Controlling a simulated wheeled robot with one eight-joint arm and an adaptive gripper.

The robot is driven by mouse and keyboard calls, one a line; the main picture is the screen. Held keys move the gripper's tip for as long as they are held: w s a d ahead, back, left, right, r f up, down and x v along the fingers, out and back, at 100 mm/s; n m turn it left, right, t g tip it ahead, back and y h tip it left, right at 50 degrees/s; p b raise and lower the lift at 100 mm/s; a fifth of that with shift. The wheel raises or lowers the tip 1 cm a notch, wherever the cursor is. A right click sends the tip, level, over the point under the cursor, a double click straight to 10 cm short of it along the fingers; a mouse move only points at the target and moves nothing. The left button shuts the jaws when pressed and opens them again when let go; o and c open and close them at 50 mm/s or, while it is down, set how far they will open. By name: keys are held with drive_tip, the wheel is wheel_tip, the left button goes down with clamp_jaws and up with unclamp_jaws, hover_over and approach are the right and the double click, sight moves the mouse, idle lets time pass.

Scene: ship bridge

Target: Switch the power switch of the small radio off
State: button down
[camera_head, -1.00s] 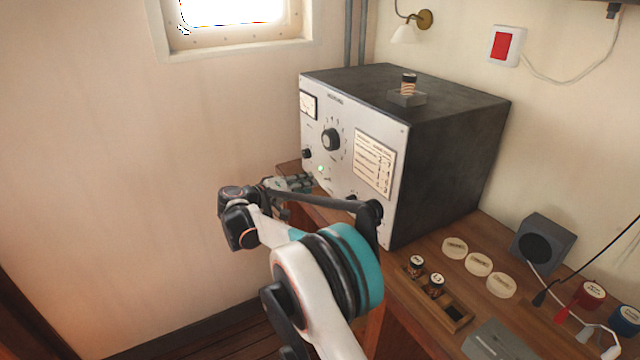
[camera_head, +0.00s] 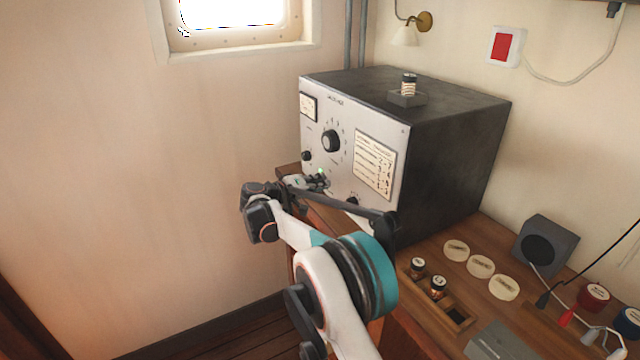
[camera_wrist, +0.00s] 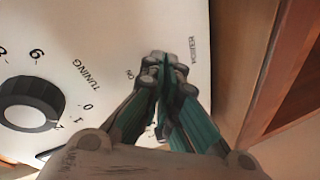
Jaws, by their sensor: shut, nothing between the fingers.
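The radio (camera_head: 350,148) is a dark box with a light front panel, standing on the wooden desk. A large black knob (camera_head: 331,141) and a small green light (camera_head: 321,171) show on its front. My gripper (camera_head: 321,182) is shut and empty, close to the lower left of the panel, just below the green light. In the wrist view my gripper (camera_wrist: 166,62) has its fingertips over the panel beside the printed POWER label (camera_wrist: 192,49). The power switch is hidden behind the fingers. I cannot tell whether the tips touch it.
The tuning knob (camera_wrist: 30,103) is left of my fingers in the wrist view. Round discs (camera_head: 480,266), a speaker (camera_head: 545,245) and a wooden tray (camera_head: 459,316) occupy the desk at right.

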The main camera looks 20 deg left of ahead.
drive_tip(key=f+t+h+b, duration=0.1)
drive_tip(key=t+b, duration=0.1)
drive_tip(key=b, duration=0.1)
drive_tip(key=shift+a+f+n, duration=0.1)
drive_tip(key=shift+f+n, duration=0.2)
drive_tip(key=shift+f, duration=0.05)
drive_tip(key=shift+f+t+h+b, duration=0.25)
drive_tip(key=shift+t+h+b, duration=0.25)
drive_tip(key=shift+t+b, duration=0.45)
drive_tip(key=shift+n+t+h+b, duration=0.3)
drive_tip(key=shift+n+t+b, duration=0.15)
drive_tip(key=shift+t, duration=0.1)
drive_tip(key=shift+r, duration=0.1)
drive_tip(key=c, duration=1.8)
unclamp_jaws()
drive_tip(key=shift+s, duration=0.1)
drive_tip(key=shift+o, duration=0.2)
drive_tip(key=v, duration=1.2)
